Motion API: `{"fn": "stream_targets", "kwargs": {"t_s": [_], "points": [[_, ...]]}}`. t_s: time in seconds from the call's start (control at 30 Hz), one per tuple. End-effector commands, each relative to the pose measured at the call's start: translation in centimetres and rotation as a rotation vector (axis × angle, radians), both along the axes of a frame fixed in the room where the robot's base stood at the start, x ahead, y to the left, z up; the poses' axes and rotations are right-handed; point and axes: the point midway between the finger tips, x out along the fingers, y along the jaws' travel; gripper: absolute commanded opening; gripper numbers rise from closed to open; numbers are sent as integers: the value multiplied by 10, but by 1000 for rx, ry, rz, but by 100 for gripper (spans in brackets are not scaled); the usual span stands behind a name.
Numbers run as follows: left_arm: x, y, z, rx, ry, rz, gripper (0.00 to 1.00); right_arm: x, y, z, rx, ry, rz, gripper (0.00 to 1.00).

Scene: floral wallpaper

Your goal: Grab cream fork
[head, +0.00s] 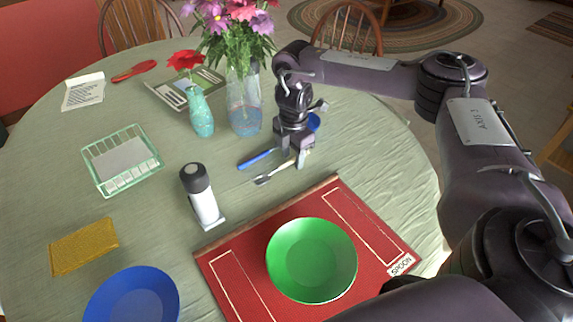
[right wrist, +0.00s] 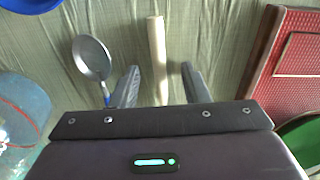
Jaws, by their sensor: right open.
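The cream fork (head: 274,173) lies on the tablecloth above the red placemat, its metal tines toward the left. My right gripper (head: 293,163) is over its handle end and hides part of it. In the right wrist view the cream handle (right wrist: 158,50) runs between the two open fingers (right wrist: 160,72), with a gap on both sides. I cannot tell how high the fingertips are above the cloth. My left gripper is not in view.
A blue-handled spoon (right wrist: 92,57) lies close beside the fork; its handle (head: 257,158) shows left of my gripper. A glass vase of flowers (head: 244,105) stands just behind. A green bowl (head: 312,260) sits on the red placemat (head: 235,245). A white-bodied bottle (head: 203,205) stands left.

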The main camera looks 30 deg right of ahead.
Motion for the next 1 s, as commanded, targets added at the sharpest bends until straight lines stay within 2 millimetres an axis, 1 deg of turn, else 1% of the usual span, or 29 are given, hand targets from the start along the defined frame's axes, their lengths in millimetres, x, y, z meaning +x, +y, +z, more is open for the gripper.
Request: {"fn": "stream_targets", "kwargs": {"t_s": [0.17,0.27,0.4,0.5,0.8,0.93,1.0], "points": [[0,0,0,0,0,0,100,0,0,0,0,0,0,41],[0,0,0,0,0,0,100,0,0,0,0,0,0,30],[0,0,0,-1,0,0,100,0,0,0,0,0,0,11],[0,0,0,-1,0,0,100,0,0,0,0,0,0,0],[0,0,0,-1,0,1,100,0,0,1,0,-1,0,0],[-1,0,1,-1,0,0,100,0,0,9,0,-1,0,0],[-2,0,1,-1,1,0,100,1,0,16,1,-2,0,0]]}}
